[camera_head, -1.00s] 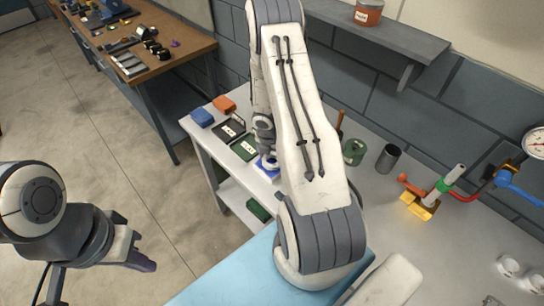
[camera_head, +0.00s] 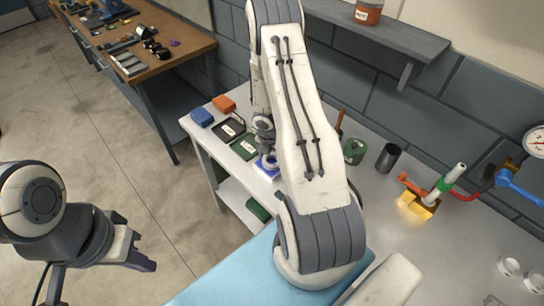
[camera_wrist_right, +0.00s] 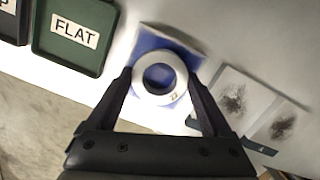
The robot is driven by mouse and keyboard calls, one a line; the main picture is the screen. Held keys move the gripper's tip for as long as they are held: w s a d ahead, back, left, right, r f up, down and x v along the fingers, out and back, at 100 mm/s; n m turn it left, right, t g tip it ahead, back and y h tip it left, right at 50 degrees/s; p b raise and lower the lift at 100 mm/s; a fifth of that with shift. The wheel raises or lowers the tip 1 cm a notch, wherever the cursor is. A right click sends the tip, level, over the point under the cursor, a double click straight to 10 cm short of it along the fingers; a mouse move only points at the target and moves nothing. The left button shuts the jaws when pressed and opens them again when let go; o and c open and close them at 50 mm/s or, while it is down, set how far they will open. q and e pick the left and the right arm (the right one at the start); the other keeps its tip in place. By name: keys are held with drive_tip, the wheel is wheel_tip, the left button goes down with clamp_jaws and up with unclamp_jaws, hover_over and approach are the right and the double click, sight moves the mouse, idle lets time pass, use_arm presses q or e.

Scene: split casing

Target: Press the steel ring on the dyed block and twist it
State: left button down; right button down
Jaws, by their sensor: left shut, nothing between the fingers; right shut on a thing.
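The pale steel ring (camera_wrist_right: 142,88) lies flat between the fingertips of my right gripper (camera_wrist_right: 160,80), which is shut on it. Behind the ring is the blue dyed block (camera_wrist_right: 148,43); blue also shows through the ring's hole. The ring appears on or just above the block; I cannot tell how firmly they touch. In the head view the block (camera_head: 264,171) shows at the bench's left part, partly hidden by my right arm. My left gripper (camera_head: 143,262) is shut and empty at the lower left, over the floor, away from the bench.
A green tray marked FLAT (camera_wrist_right: 97,15) lies beside the block. Two smudged pale plates (camera_wrist_right: 232,98) lie on its other side. Farther right on the bench are a dark cup (camera_head: 388,158), a green container (camera_head: 354,151) and a yellow-based pipe fixture (camera_head: 418,205).

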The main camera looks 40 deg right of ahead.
drive_tip(key=shift+f, duration=0.15)
idle(0.3)
drive_tip(key=n, duration=0.2)
drive_tip(key=shift+n, duration=0.3)
drive_tip(key=shift+s+m, duration=0.1)
drive_tip(key=shift+m, duration=1.2)
drive_tip(key=shift+m+g+p, duration=0.3)
drive_tip(key=shift+m+p, duration=0.05)
drive_tip(key=shift+m, duration=0.85)
